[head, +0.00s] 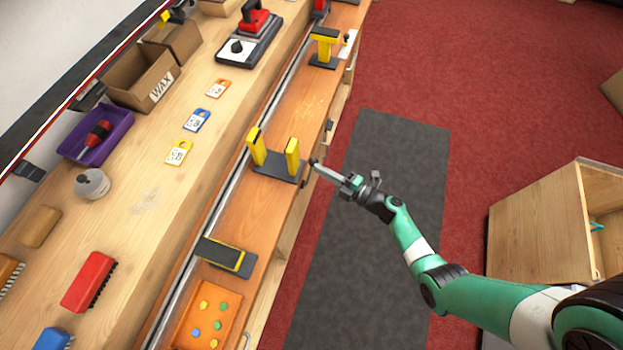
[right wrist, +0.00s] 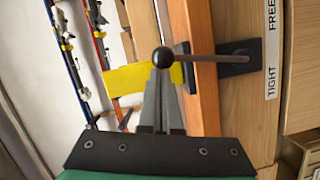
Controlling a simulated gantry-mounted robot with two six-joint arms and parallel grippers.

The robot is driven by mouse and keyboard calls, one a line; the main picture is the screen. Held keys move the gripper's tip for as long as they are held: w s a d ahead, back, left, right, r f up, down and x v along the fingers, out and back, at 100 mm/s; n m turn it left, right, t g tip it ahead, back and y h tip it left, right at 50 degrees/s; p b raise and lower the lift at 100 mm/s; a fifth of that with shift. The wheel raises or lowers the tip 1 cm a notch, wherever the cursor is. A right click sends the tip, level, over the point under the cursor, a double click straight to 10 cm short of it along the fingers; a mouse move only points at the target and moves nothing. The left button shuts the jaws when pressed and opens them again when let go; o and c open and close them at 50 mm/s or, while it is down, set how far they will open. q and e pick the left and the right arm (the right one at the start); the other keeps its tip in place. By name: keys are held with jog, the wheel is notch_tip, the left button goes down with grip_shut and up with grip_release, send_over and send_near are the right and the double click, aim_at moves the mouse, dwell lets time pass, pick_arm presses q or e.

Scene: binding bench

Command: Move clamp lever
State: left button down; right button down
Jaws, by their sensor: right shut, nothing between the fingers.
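A white label (right wrist: 273,45) beside the mount reads FREE at one end and TIGHT at the other. My right gripper (right wrist: 161,78) is shut and empty, its fingertips right at the knob; I cannot tell if they touch. In the head view my right gripper (head: 318,166) reaches the bench's front edge beside a yellow two-post clamp (head: 278,163). My left gripper is not in view.
Another yellow clamp (head: 324,48) stands farther along the bench and a lowered yellow-edged one (head: 226,256) nearer. An orange tray (head: 233,305) of coloured pieces sits at the near end. A wooden cabinet (head: 535,235) stands right. The grey mat (head: 395,150) is clear.

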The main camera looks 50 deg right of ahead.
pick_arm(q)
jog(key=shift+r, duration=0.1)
pick_arm(e)
jog(key=d+m, duration=0.1)
jog(key=w+d+f+m, duration=0.1)
jog(key=d, duration=0.1)
jog(key=w+d+g, duration=0.1)
jog(key=d, duration=0.1)
jog(key=shift+w+d+f+m+y, duration=0.1)
jog(key=shift+d+f+m+y, duration=0.05)
jog(key=shift+f+m+y, duration=0.2)
dwell(0.3)
